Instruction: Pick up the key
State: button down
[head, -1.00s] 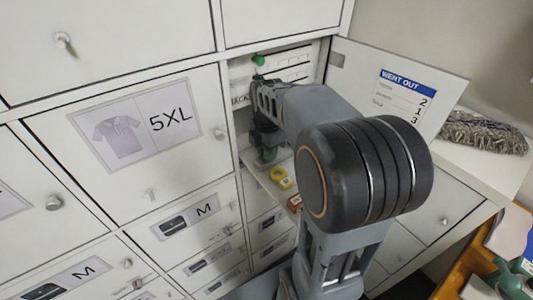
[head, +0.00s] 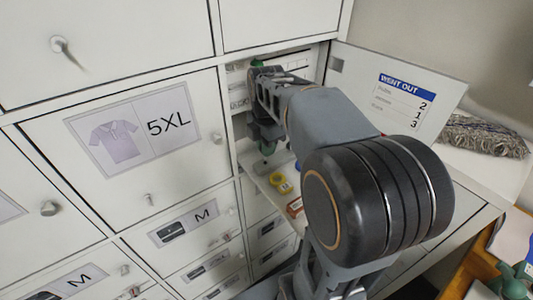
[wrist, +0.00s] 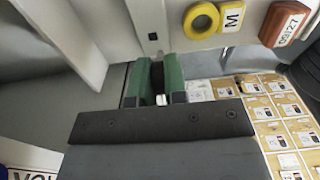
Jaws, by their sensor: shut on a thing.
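My gripper (wrist: 158,84) shows in the wrist view with its two green fingers close together. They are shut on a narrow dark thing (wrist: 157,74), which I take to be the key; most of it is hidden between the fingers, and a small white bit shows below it. In the head view my gripper (head: 266,147) is inside the open compartment, above its shelf, and the key cannot be made out there.
A yellow ring tag (wrist: 201,20) marked M and a red-brown numbered tag (wrist: 284,23) lie beside the gripper. The open door (head: 395,90) with a "WENT OUT" card stands to the right. Shut locker doors (head: 180,165) fill the left. A grey mop head (head: 483,135) lies at right.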

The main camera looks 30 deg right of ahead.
jog(key=s+a+r+b, duration=0.3)
jog(key=s+a+r, duration=0.3)
jog(key=s, duration=0.5)
notch_tip(320, 180, up, 3)
jog(key=shift+s+f, duration=0.2)
jog(key=shift+s, duration=0.15)
jog(key=shift+d, duration=0.15)
